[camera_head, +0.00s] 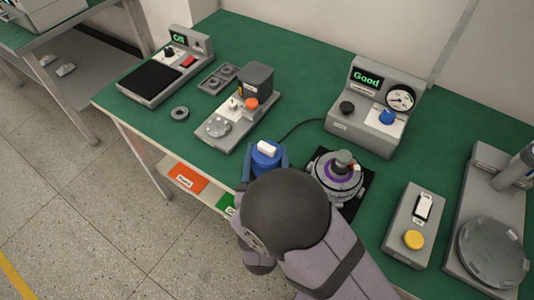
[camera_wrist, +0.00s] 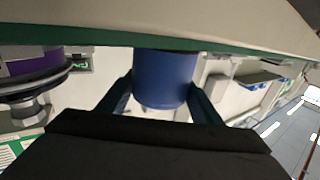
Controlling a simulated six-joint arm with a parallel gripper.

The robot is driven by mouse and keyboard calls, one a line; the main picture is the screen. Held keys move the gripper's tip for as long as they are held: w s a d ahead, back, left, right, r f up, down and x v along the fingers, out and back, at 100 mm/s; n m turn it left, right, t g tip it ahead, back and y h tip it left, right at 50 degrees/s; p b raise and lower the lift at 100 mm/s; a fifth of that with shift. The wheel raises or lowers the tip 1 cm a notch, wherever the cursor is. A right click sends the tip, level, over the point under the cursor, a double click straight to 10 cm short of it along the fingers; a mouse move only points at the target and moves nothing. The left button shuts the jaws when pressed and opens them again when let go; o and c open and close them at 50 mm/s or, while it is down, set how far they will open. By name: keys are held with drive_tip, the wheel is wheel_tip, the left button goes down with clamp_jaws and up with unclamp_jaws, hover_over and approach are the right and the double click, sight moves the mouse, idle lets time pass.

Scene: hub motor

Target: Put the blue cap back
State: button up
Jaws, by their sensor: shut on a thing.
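The blue cap (camera_head: 264,160) is held at the front of the green table, with a white piece on its top. It also fills the centre of the wrist view (camera_wrist: 165,78). My gripper (camera_head: 266,165) is shut on the cap, one finger on each side. The hub motor (camera_head: 338,180), grey with a purple ring, stands to the right of the cap on a dark pad. In the wrist view its purple part (camera_wrist: 30,65) is at the left edge. The cap is apart from the motor. My arm hides the table in front of them.
A tester reading "Good" (camera_head: 366,80) stands behind the motor, with a cable running left. A grey fixture (camera_head: 222,127) is at left, and a box with a yellow button (camera_head: 414,239) is at right. Orange and green bins (camera_head: 187,178) sit below the table edge.

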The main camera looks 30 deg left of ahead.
drive_tip(key=shift+f, duration=0.15)
drive_tip(key=o, duration=1.3)
drive_tip(key=shift+c, duration=0.2)
drive_tip(key=b+v, duration=0.2)
drive_tip(key=v, duration=1)
drive_tip(key=shift+r, duration=0.2)
